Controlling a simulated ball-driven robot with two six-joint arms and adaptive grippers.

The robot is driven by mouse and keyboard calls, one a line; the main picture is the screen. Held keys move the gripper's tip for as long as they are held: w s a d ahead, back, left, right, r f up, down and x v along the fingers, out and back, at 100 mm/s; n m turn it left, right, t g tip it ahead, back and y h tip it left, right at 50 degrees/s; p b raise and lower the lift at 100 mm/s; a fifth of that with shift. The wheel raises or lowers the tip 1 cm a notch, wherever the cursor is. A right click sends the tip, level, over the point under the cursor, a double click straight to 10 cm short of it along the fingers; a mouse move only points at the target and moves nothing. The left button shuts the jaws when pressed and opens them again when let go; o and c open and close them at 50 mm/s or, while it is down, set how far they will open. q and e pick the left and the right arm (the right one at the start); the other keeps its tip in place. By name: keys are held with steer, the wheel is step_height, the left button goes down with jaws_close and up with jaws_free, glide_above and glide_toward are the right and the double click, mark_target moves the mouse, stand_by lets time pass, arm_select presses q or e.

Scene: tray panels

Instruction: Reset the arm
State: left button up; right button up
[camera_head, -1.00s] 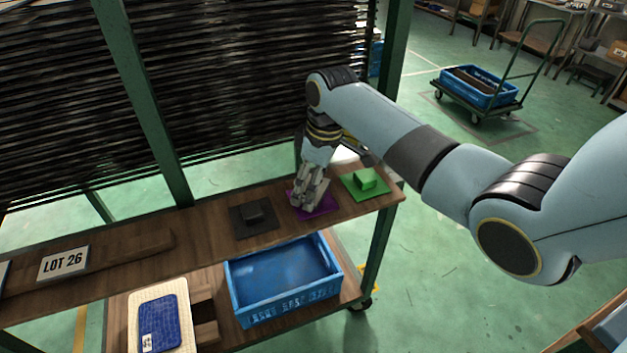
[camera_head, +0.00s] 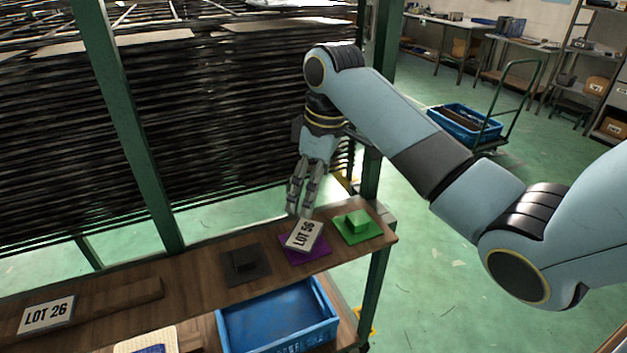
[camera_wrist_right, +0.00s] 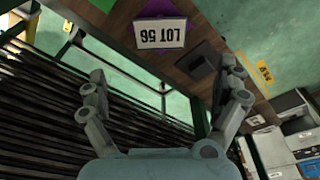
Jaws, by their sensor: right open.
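My right gripper (camera_head: 303,200) is open and empty. It hangs fingers down just behind and above the white LOT 56 sign (camera_head: 304,236). The sign sits tilted on a purple square mat (camera_head: 309,254) on the wooden shelf. In the right wrist view, the open fingers (camera_wrist_right: 165,95) frame free space, with the LOT 56 sign (camera_wrist_right: 160,34) beyond them, apart from the fingers. My left gripper is not in either view.
A green block on a green mat (camera_head: 376,230) is right of the sign, and a dark block on a dark mat (camera_head: 246,263) is left. A LOT 26 sign (camera_head: 46,316) stands far left. A blue crate (camera_head: 325,330) is below. Green posts (camera_head: 160,190) and dark stacked panels (camera_head: 230,120) stand behind.

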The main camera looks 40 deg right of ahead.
steer(key=shift+s+r, duration=0.1)
steer(key=shift+r, duration=0.5)
